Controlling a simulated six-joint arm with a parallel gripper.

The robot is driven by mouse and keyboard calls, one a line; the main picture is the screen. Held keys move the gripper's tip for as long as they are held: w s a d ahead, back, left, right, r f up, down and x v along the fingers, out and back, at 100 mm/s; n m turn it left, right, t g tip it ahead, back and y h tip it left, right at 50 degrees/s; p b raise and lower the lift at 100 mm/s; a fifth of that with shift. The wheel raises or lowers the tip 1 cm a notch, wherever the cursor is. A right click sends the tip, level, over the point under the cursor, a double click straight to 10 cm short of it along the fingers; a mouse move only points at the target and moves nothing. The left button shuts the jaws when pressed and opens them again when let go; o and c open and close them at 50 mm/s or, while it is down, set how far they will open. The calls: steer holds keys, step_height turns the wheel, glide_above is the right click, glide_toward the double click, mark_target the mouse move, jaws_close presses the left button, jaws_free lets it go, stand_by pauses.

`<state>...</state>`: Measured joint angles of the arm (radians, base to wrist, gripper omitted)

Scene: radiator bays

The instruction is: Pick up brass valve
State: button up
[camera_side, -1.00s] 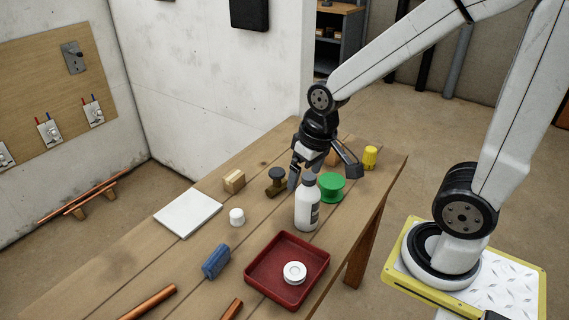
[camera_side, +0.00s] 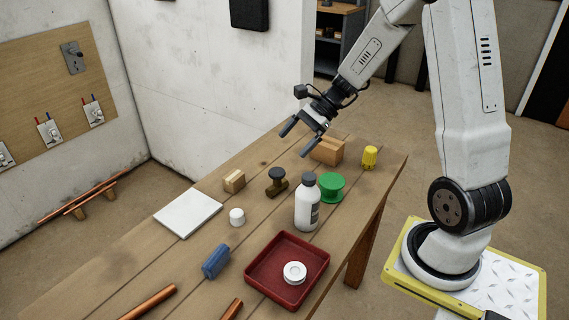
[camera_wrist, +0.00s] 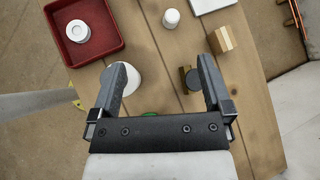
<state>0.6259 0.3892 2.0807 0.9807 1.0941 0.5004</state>
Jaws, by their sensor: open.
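The brass valve (camera_side: 277,183), with a dark round cap, sits on the wooden table between the small wooden block and the white bottle. In the wrist view the valve (camera_wrist: 187,80) shows beside the right finger, which partly hides it. My gripper (camera_side: 302,133) is open and empty, raised above the table's far part, up and to the right of the valve in the side view. In the wrist view my gripper's (camera_wrist: 162,72) two fingers are spread wide, and neither is seen holding anything.
A white bottle (camera_side: 307,205) and a green spool (camera_side: 331,187) stand close right of the valve. A wooden block (camera_side: 234,181) and white cap (camera_side: 237,217) lie left. A cardboard box (camera_side: 328,150) and yellow knob (camera_side: 370,157) are behind. A red tray (camera_side: 262,284) is in front.

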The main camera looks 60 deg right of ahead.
steer(key=w+d+m+t+y, duration=0.1)
steer(key=w+d+m+t, duration=0.2)
steer(key=d+m+t, duration=0.35)
steer(key=g, duration=0.2)
glide_toward(279, 172)
steer(key=w+a+f, duration=0.1)
steer(key=f, duration=0.1)
steer(key=shift+t+x, duration=0.25)
steer(key=shift+x, duration=1.2)
steer(key=shift+a+r, duration=0.1)
steer(key=shift+x, duration=2.55)
jaws_close()
